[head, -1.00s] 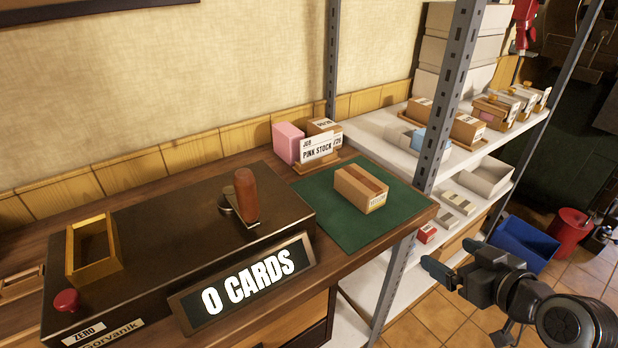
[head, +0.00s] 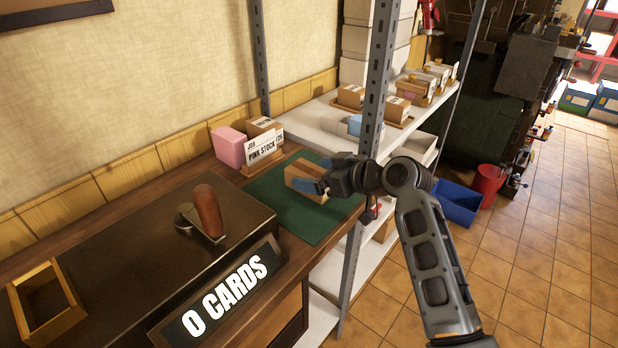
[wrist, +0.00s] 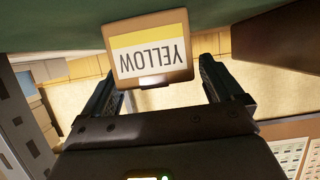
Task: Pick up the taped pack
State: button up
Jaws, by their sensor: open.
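The taped pack (head: 299,181) is a brown cardboard block lying on the green mat (head: 308,222) at the counter's right end. My gripper (head: 322,176) is at the pack's right end in the head view and hides part of it. In the wrist view the pack's end (wrist: 150,74) shows a label reading YELLOW, upside down, with a yellow band. My open gripper's fingers (wrist: 160,72) stand at either side of that end. I cannot tell how far they reach along the pack.
A pink stock block (head: 228,147) and a card holder (head: 264,150) stand behind the mat. A grey shelf post (head: 376,95) rises close behind my gripper. The counter device (head: 120,245) with its lever (head: 208,212) and "0 CARDS" sign (head: 222,298) is at left.

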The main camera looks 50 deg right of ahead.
jog(key=shift+x, duration=1.2)
jog(key=shift+c, duration=0.4)
jog(key=c, duration=1.1)
jog(key=shift+c, duration=0.2)
jog(key=shift+r, duration=0.1)
